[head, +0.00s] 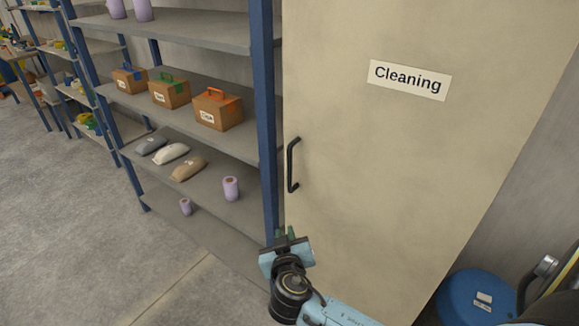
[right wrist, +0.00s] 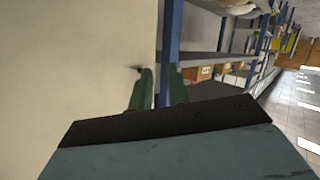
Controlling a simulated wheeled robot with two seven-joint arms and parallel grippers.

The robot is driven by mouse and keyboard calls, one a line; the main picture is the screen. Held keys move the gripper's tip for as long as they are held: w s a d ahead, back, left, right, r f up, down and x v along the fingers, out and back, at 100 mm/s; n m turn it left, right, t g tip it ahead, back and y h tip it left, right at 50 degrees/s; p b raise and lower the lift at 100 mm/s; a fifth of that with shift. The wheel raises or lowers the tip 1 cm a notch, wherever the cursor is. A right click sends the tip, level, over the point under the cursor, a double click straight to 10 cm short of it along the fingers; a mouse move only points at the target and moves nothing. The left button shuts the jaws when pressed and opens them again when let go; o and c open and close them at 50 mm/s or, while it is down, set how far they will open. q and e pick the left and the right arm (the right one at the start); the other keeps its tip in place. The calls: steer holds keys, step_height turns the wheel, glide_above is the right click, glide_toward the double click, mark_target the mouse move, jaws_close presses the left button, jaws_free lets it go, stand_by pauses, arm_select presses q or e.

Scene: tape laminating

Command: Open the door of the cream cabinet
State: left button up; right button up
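The cream cabinet (head: 385,170) has a closed door with a "Cleaning" sign. Its black vertical bar handle (head: 292,165) is near the door's left edge. My right gripper (head: 286,233) is below the handle in the head view, its two green fingers pointing up towards it. The right wrist view shows the gripper (right wrist: 161,80) with a gap between the fingers and nothing held. There the cream door (right wrist: 75,70) fills the left side, and a small dark piece, probably the handle, shows just beyond the left finger's tip. My left gripper is out of view.
A blue-framed shelf unit (head: 266,120) stands directly left of the cabinet, holding boxes (head: 218,109), bags (head: 172,153) and purple rolls (head: 231,188). A blue round-topped object (head: 470,299) stands at the lower right beside the cabinet. The floor (head: 80,240) at the left is clear.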

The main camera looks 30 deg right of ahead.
mark_target(289, 160)
step_height(289, 160, up, 14)
steer(key=m+t+h, duration=0.2)
steer(key=m+h, duration=0.1)
steer(key=m, duration=0.1)
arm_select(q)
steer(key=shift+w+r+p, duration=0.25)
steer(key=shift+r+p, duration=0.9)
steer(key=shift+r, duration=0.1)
arm_select(e)
steer(key=x, duration=1.3)
steer(key=shift+s+d, duration=0.15)
steer(key=shift+d, duration=0.2)
steer(key=shift+c, duration=0.2)
jaws_close()
